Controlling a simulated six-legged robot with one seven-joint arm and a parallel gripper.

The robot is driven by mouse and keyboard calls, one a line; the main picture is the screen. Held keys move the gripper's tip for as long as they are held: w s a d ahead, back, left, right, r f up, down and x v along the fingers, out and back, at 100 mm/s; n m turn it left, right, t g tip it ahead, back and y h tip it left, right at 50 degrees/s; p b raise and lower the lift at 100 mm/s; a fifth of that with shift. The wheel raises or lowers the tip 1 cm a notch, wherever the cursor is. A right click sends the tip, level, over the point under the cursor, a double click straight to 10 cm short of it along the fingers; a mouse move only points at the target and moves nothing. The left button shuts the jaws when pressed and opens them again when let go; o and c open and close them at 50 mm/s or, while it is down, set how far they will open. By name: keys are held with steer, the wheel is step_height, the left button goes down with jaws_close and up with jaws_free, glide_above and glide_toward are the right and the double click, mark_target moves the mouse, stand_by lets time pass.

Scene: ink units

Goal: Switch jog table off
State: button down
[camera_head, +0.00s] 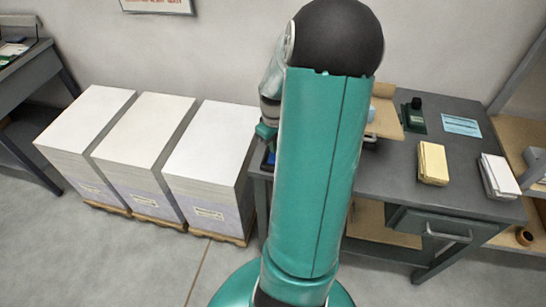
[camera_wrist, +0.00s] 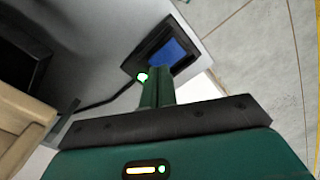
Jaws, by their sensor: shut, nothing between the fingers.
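In the wrist view a black-framed control box with a blue screen (camera_wrist: 172,50) sits at the edge of a grey surface, with a black cable running off it. A bright green glowing spot (camera_wrist: 142,77) shows at the box's near end, right beside my fingertips. My gripper (camera_wrist: 158,70) is shut and empty, its green fingers pointing at the box; whether they touch it I cannot tell. In the head view the box (camera_head: 268,160) shows only partly behind my arm, at the desk's left end.
The grey desk (camera_head: 390,175) also bears a yellow paper stack (camera_head: 432,163), a white stack (camera_head: 498,177), a blue sheet (camera_head: 461,125) and a dark green stamp-like object (camera_head: 414,115). Several tall paper stacks (camera_head: 205,150) on pallets stand left. Floor in front is clear.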

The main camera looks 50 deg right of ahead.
steer(key=shift+f, duration=0.95)
stand_by(0.5)
steer(key=shift+r, duration=3.55)
steer(key=w+a+r+t+h, duration=0.1)
steer(key=w+a+r, duration=0.1)
steer(key=a+r, duration=0.6)
steer(key=w+a+r+t+h, duration=0.15)
steer(key=a+r, duration=0.25)
steer(key=a, duration=0.8)
steer(key=s+a+r+t+y, duration=0.1)
steer(key=s+a+r, duration=0.1)
steer(key=a, duration=0.6)
steer(key=s+a+r+n+t+y, duration=0.1)
steer(key=s+a+r+t, duration=0.1)
steer(key=a, duration=0.6)
steer(key=shift+s+r, duration=0.85)
steer(key=shift+s, duration=0.3)
